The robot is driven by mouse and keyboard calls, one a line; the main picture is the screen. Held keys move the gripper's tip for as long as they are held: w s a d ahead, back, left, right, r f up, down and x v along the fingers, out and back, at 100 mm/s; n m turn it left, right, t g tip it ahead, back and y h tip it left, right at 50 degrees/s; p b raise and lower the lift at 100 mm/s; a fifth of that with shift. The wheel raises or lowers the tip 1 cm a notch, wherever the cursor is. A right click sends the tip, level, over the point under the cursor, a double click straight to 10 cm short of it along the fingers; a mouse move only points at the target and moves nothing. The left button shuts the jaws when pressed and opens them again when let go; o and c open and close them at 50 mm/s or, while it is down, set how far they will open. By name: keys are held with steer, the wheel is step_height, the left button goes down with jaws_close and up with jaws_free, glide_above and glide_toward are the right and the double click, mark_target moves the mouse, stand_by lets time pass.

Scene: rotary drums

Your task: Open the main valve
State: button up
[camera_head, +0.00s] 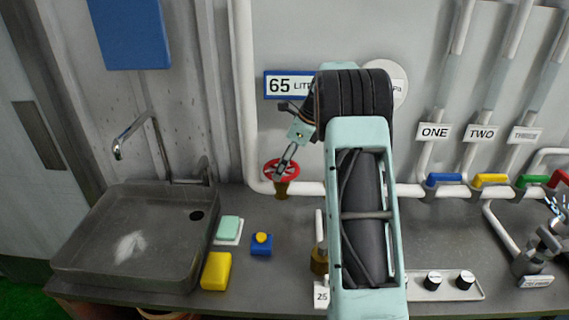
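A red round handwheel (270,169) sits on a brass valve body (282,188) on the white pipe at the back of the counter. It is the only wheel-shaped valve I see; no label marks it as the main one. My gripper (284,164) points down at the wheel, with its fingertips over the wheel's middle and upper part. The fingers look close together and small; I cannot tell whether they touch or grip the wheel. My arm covers the pipe and counter to the right of the wheel.
Blue (444,179), yellow (490,179), green and red handles line the pipe at right. A sink (130,240) with a faucet is at left. A blue button box (261,247) and yellow sponge (216,271) lie on the counter. A "65 LIT…" sign hangs above.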

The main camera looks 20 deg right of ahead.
steer(key=shift+c, duration=0.6)
steer(key=c, duration=1)
steer(key=shift+c, duration=0.2)
steer(key=shift+r+p, duration=0.1)
steer(key=shift+p, duration=0.2)
steer(key=shift+r+n+p, duration=0.1)
steer(key=shift+n+p, duration=0.5)
steer(key=shift+p, duration=0.15)
steer(key=shift+d+n+g+p, duration=0.1)
steer(key=shift+n+g+p, duration=0.3)
steer(key=shift+n+p, duration=0.25)
steer(key=shift+w+f+n+g+y, duration=0.1)
steer(key=shift+w+n+g+y, duration=0.2)
steer(key=shift+n, duration=0.55)
steer(key=shift+s+f+n+g+y, duration=0.1)
steer(key=shift+n+g, duration=0.3)
steer(key=shift+n, duration=0.4)
